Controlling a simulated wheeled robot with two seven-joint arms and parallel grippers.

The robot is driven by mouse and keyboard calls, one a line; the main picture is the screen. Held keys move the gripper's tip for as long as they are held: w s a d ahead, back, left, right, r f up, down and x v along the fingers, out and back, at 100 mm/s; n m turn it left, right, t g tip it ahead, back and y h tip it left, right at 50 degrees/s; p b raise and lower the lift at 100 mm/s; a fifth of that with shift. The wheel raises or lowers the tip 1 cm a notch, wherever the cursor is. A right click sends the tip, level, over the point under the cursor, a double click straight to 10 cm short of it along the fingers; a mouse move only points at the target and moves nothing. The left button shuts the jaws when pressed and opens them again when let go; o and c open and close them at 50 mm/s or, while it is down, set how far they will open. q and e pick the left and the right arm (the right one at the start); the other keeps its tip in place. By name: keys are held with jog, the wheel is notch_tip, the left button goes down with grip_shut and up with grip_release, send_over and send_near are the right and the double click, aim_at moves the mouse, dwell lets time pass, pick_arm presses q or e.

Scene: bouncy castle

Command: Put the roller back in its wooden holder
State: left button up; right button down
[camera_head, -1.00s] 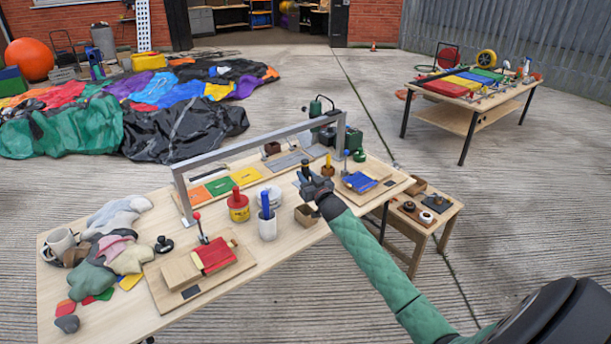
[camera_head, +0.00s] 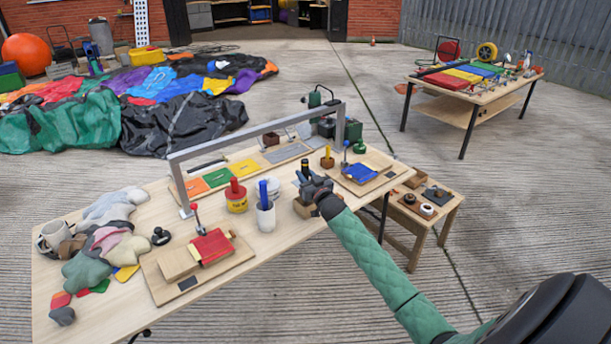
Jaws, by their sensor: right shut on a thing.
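My right gripper (camera_head: 309,187) is shut on the roller, whose dark upright handle (camera_head: 305,166) sticks up above the fingers. The roller's lower part is hidden by the fingers or too small to make out. The small open wooden holder (camera_head: 301,210) stands on the long table directly below and slightly left of the gripper, and the gripper covers part of it. I cannot tell whether the roller's lower end is inside the holder. My left gripper is not in view.
A white cup with a blue-handled tool (camera_head: 264,211) stands close left of the holder, with a red-and-yellow pot (camera_head: 236,197) beyond it. A yellow-handled tool in a wooden block (camera_head: 327,159) stands behind. A blue pad on a board (camera_head: 360,173) lies right. A grey metal frame (camera_head: 255,131) spans the table.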

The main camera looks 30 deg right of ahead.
jog(key=shift+f, duration=0.25)
dwell(0.4)
dwell(0.4)
jog(key=shift+f+b, duration=1.7)
jog(key=shift+f, duration=1.55)
dwell(0.9)
jog(key=shift+c, duration=2.2)
grip_release()
jog(key=shift+s+a+f, duration=0.1)
jog(key=shift+f, duration=0.15)
jog(key=shift+r, duration=0.1)
jog(key=shift+r+p, duration=2.9)
jog(key=shift+r, duration=1.25)
